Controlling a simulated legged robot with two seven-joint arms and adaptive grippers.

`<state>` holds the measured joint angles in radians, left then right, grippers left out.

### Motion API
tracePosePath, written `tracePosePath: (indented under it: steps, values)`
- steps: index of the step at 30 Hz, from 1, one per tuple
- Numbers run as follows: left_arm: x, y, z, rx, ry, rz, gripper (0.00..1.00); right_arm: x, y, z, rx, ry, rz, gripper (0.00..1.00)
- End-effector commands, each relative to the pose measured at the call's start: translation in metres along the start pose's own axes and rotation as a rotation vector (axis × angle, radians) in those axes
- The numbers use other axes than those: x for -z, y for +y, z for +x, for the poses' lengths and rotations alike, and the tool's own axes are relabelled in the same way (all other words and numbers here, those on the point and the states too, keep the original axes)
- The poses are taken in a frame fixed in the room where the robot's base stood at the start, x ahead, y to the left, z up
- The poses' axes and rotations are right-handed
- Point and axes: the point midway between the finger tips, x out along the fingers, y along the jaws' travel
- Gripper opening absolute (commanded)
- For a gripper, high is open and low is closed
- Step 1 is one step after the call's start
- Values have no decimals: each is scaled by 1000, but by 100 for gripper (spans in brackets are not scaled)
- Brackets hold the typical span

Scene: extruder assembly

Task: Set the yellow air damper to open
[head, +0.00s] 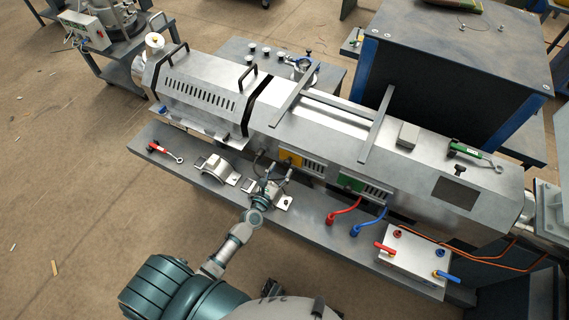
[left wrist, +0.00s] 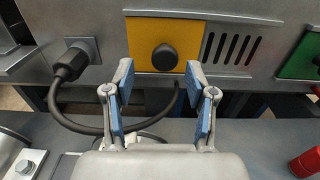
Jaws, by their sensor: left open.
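The yellow air damper (head: 290,159) is a yellow plate on the front side of the grey extruder housing. In the left wrist view the yellow plate (left wrist: 166,45) carries a round black knob (left wrist: 165,57), with a slotted vent (left wrist: 228,48) to its right. My left gripper (left wrist: 160,78) is open, with its blue-padded fingers spread to either side below the knob. Nothing is between the fingers, and they look apart from the knob. In the head view my left gripper (head: 271,180) is small, in front of the yellow plate. My right gripper is not in view.
A green damper plate (head: 351,183) sits farther right on the housing. A black plug and cable (left wrist: 72,64) are left of the yellow plate. Metal brackets (head: 221,170) lie on the shelf (head: 318,226). Red and blue hoses (head: 345,213) hang at right.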

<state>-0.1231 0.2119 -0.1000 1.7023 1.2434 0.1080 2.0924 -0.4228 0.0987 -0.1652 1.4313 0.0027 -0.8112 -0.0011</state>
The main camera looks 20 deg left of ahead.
Motion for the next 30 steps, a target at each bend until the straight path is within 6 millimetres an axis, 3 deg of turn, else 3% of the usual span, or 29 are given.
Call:
tracePosePath:
  steps: [6, 12, 30]
  values:
    - [2, 2, -48, 3, 4, 1, 56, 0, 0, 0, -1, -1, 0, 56]
    - [2, 3, -70, 2, 3, 0, 56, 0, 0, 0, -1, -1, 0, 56]
    - [1, 2, -73, 2, 2, 1, 56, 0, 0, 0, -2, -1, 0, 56]
